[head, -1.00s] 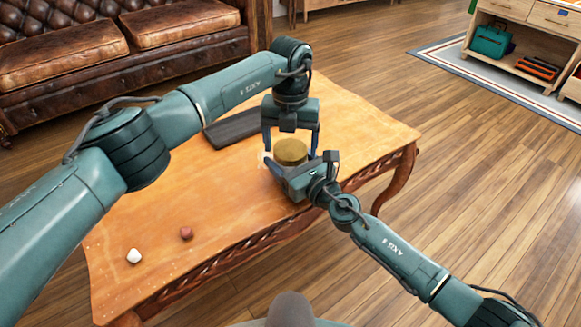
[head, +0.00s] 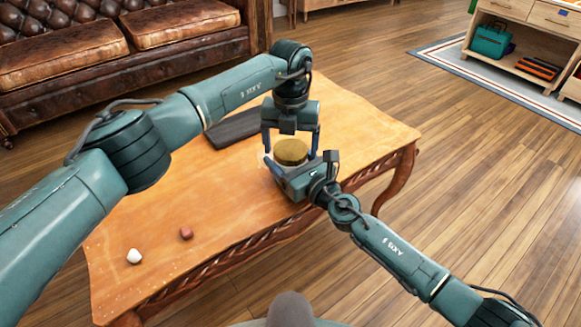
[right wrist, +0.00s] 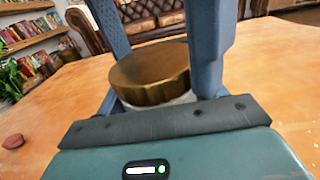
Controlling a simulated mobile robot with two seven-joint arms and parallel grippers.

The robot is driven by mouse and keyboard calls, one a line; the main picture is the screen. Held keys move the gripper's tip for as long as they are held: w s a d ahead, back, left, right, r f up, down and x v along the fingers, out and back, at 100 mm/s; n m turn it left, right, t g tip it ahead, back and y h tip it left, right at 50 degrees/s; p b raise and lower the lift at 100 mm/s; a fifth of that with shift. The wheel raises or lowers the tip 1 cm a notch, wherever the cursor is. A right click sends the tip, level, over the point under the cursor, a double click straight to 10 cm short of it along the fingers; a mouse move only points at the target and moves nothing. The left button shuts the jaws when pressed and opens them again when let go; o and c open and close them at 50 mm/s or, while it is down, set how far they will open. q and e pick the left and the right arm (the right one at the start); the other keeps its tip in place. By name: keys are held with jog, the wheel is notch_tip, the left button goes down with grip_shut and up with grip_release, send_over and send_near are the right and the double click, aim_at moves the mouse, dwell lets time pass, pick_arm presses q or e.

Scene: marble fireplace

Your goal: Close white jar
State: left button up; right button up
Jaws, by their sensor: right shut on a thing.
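The jar has a brass-coloured lid (head: 291,152) resting over its white body (right wrist: 165,103). It stands on the wooden table, with most of the body hidden by my right gripper. My right gripper (head: 289,166) comes in low from the front right and is shut on the jar body. In the right wrist view its two blue fingers flank the jar, and the lid also shows there (right wrist: 150,73). My left gripper (head: 291,146) points down from above, its fingers apart on either side of the lid, with a visible gap to it. Whether the lid is seated is hidden.
The wooden table (head: 200,200) has a dark flat tray-like object (head: 238,128) behind the jar. A small white piece (head: 134,256) and a reddish-brown piece (head: 186,233) lie at the front left. A leather sofa (head: 120,45) stands behind. The table's right side is clear.

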pick_arm(q)
jog(key=shift+o, duration=0.9)
